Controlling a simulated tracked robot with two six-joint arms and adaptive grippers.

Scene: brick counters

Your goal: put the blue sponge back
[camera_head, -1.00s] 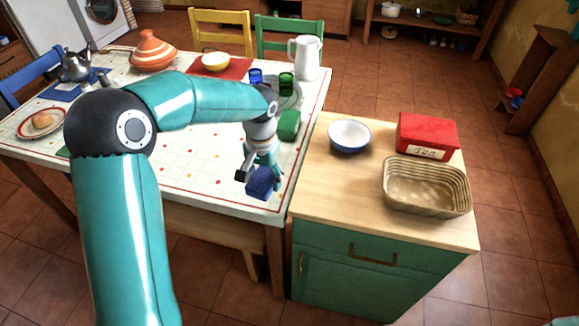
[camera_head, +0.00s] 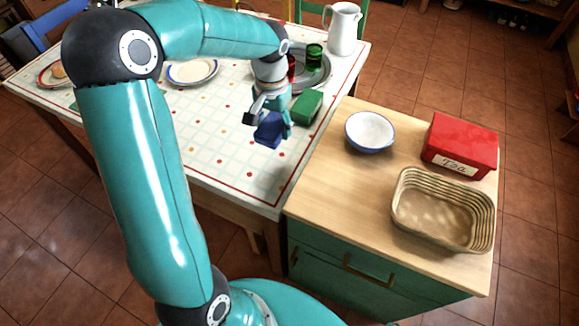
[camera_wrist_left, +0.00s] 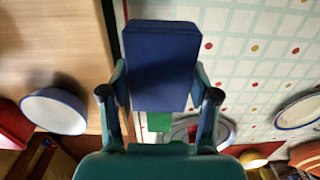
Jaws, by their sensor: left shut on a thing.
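The blue sponge (camera_head: 269,131) is a dark blue block held in my left gripper (camera_head: 268,118), in the air above the near right part of the white patterned table (camera_head: 215,140). In the left wrist view the sponge (camera_wrist_left: 162,65) sits between the two fingers of the left gripper (camera_wrist_left: 160,96), which is shut on it. I cannot tell the exact height above the table. A green block (camera_head: 306,106) lies on the table just right of the gripper. My right gripper is not in view.
A wooden-topped counter (camera_head: 325,185) stands to the right, with a white blue-rimmed bowl (camera_head: 370,133), a red tea tin (camera_head: 462,147) and an empty-looking wicker basket (camera_head: 480,238). A grey tray with cups (camera_head: 314,56) and a white jug (camera_head: 343,28) stand farther back.

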